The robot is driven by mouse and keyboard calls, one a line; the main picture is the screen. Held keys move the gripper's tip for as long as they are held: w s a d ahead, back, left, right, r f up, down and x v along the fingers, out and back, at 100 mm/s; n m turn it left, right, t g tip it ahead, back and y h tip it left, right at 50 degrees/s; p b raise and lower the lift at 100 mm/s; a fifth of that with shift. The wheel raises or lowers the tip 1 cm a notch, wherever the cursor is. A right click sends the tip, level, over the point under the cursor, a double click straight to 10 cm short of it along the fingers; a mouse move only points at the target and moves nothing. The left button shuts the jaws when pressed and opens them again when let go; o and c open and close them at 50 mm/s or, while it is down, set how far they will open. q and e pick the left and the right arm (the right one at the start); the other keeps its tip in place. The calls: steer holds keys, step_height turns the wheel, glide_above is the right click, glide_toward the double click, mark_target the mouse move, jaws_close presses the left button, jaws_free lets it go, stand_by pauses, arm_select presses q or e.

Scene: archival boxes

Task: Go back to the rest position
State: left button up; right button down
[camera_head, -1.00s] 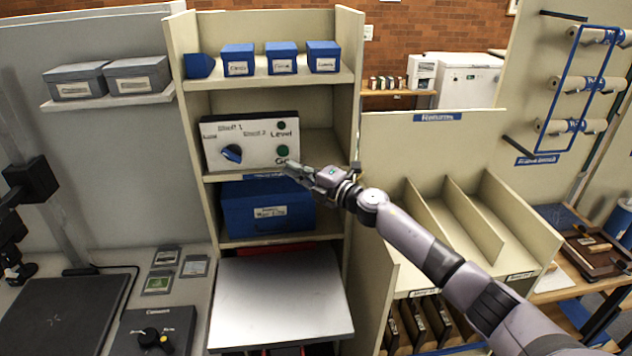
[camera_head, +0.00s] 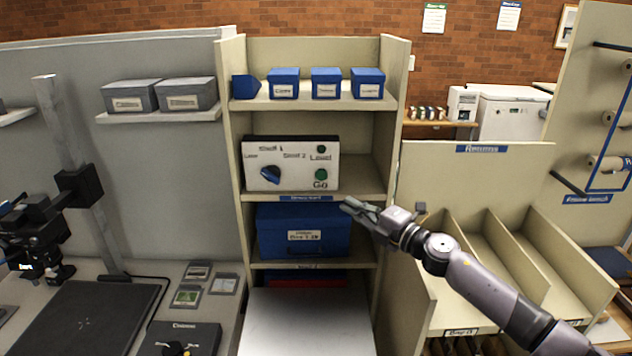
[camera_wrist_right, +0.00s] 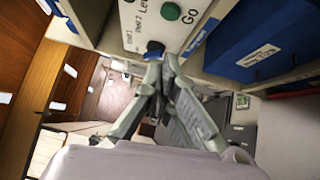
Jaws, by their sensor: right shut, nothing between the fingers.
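My right gripper (camera_head: 352,208) is shut and empty. In the head view it is in front of the shelf unit, at the right side of the large blue box (camera_head: 303,232) and below the control panel (camera_head: 290,164). In the right wrist view its fingers (camera_wrist_right: 160,65) are together, with the panel's green Go button (camera_wrist_right: 171,11) and the blue box (camera_wrist_right: 252,35) beyond them. The panel has a blue knob (camera_head: 270,175) and two green buttons, one labelled Go (camera_head: 320,174).
Small blue boxes (camera_head: 326,82) line the top shelf (camera_head: 250,103). A pale table top (camera_head: 305,325) stands below the shelf unit. The Returns rack (camera_head: 476,180) with slanted dividers is close on the right, beneath my right arm. Grey boxes (camera_head: 187,93) sit on a wall shelf at left.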

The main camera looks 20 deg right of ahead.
steer(key=s+a+f+m+g+h, duration=0.25)
steer(key=s+f+m+h, duration=0.25)
steer(key=s+f+m, duration=0.55)
steer(key=s+a+f+m+g+h, duration=0.1)
steer(key=s+f+m+g+h, duration=0.3)
steer(key=s+f+m, duration=0.6)
steer(key=s+a+f+m+g, duration=0.1)
steer(key=s+f+g, duration=0.1)
steer(key=s, duration=0.6)
steer(key=s+a+f+g, duration=0.1)
steer(key=s+a+g, duration=0.1)
steer(key=s, duration=0.5)
steer(key=s+a+f+m+g, duration=0.1)
steer(key=s+f+g, duration=0.15)
steer(key=s, duration=0.55)
step_height(320, 180, down, 25)
steer(key=g, duration=0.1)
steer(key=s+d+f+g+b, duration=0.1)
steer(key=s+d+f, duration=0.1)
steer(key=s+f, duration=1.5)
steer(key=shift+d+f+n+g+y, duration=0.3)
steer(key=shift+d+f+n, duration=0.15)
steer(key=shift+f, duration=0.15)
steer(key=shift+s, duration=0.15)
